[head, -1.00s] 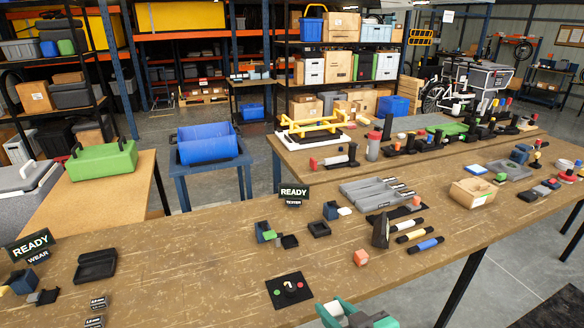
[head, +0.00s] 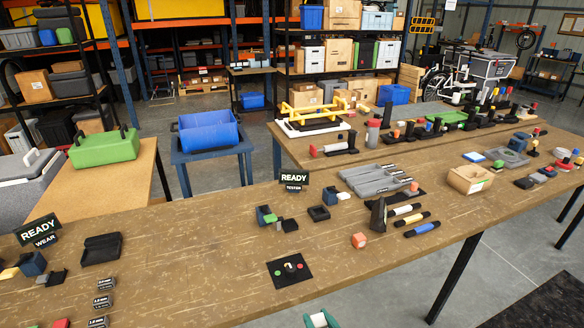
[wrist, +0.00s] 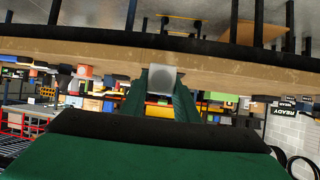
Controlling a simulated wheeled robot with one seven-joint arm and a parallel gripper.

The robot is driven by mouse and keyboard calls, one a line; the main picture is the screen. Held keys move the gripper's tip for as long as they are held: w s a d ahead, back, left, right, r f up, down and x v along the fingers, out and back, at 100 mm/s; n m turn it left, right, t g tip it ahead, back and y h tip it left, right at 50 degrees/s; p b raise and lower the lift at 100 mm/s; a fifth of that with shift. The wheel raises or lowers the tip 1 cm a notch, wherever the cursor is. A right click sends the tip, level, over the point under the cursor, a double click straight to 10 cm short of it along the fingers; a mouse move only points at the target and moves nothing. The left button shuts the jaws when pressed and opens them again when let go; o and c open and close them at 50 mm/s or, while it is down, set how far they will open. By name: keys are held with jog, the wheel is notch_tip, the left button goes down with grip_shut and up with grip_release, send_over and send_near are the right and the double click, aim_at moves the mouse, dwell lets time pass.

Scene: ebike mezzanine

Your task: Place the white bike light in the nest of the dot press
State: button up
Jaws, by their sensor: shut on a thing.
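My gripper (wrist: 161,90) has green fingers and is shut on a small white-grey block, which looks like the white bike light (wrist: 162,79). In the head view only the tip of my gripper (head: 318,320) shows at the bottom edge, with a white piece in it, in front of the near table. I cannot tell for sure which device is the dot press. Several small dark devices with coloured knobs (head: 436,126) stand on the far table, too small to make out a nest.
A blue bin (head: 208,132) stands behind. Bare tabletop lies left of the button plate.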

jog(key=a+f+m+h, duration=0.1)
jog(key=a+f, duration=0.2)
jog(key=f, duration=1.1)
jog(key=a+f+m+h, duration=0.2)
jog(key=a+f, duration=0.1)
jog(key=f, duration=1.2)
jog(key=shift+f, duration=0.3)
jog(key=shift+w+a, duration=0.1)
jog(key=shift+a, duration=0.05)
jog(key=shift+w, duration=0.1)
